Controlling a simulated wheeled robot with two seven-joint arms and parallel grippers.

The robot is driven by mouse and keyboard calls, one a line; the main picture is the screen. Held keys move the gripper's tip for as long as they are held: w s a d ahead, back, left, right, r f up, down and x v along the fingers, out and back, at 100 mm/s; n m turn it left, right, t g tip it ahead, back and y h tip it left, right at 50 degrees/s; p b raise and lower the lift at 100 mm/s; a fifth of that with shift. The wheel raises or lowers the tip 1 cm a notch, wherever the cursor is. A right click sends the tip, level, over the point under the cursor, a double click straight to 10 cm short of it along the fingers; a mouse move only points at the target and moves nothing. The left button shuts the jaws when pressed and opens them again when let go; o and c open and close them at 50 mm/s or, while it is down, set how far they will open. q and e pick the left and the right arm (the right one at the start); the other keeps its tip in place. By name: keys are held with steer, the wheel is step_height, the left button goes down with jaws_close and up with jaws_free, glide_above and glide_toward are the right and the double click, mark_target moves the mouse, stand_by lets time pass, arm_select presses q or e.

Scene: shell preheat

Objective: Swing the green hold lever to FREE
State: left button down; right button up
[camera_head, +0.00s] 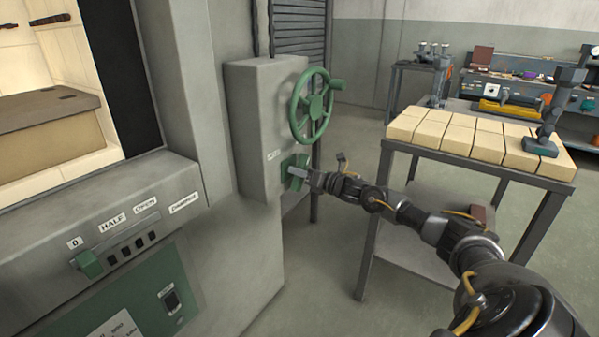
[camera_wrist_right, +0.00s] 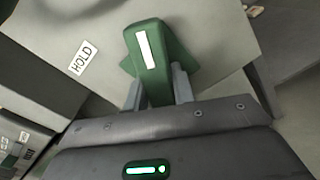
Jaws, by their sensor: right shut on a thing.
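The green hold lever (camera_wrist_right: 150,60) has a white stripe and sits on a grey housing beside a HOLD label (camera_wrist_right: 84,57) in the right wrist view. In the head view the lever (camera_head: 291,165) is low on the grey box, below the green handwheel. My right gripper (camera_head: 304,173) reaches it from the right and is shut on it. In the right wrist view the fingers of my right gripper (camera_wrist_right: 157,88) lie on both sides of the lever. A FREE label is not readable in either view. My left gripper is not in view.
The green handwheel (camera_head: 312,105) stands just above my right gripper. A lit furnace opening (camera_head: 55,125) and a panel with a green slider (camera_head: 89,263) are at the left. A table with pale blocks (camera_head: 460,138) stands at the right. Open floor lies between.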

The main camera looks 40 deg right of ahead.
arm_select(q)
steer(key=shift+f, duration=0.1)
arm_select(e)
steer(key=o, duration=1)
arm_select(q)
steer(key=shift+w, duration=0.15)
arm_select(e)
steer(key=shift+s, duration=0.1)
steer(key=v, duration=1)
steer(key=shift+s+d, duration=0.1)
steer(key=shift+s, duration=0.2)
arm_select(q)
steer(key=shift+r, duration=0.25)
